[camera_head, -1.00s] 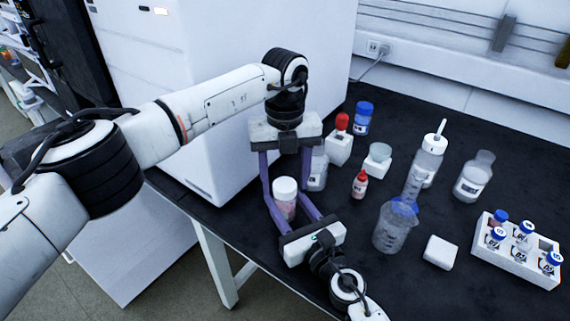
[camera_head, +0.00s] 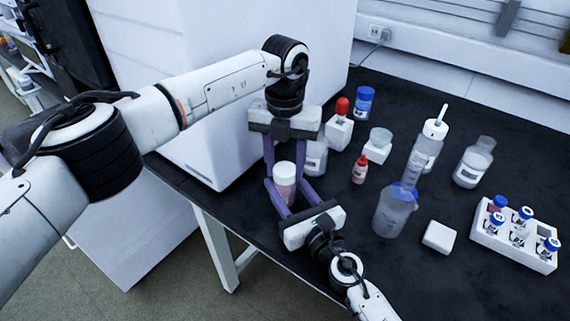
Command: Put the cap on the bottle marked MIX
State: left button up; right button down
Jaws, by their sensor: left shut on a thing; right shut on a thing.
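A small bottle with a pinkish body (camera_head: 284,190) stands upright near the table's left edge. A white cap (camera_head: 285,169) sits at its top; I cannot tell whether it is seated or only held there. My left gripper (camera_head: 285,174) reaches down from above, its purple fingers on either side of the cap, shut on it. My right gripper (camera_head: 284,186) comes in from the front, its purple fingers around the bottle's body, shut on it. The fingers partly hide the bottle, and no MIX marking is readable.
Behind stand a clear bottle (camera_head: 316,158), a red-topped item in a white block (camera_head: 339,133), a blue-capped bottle (camera_head: 364,103) and a small red bottle (camera_head: 359,170).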

pick_arm(q)
jog(key=m, duration=0.6)
jog(key=shift+m, duration=0.4)
jog(key=o, duration=1.1)
jog(key=shift+o, duration=0.2)
jog(key=shift+r, duration=2.25)
jog(key=shift+c, duration=0.4)
jog(key=r+n, duration=0.1)
jog(key=n, duration=0.2)
jog(key=shift+r, duration=0.4)
jog(key=r+n, duration=0.1)
jog(key=n, duration=0.3)
jog(key=shift+r, duration=0.35)
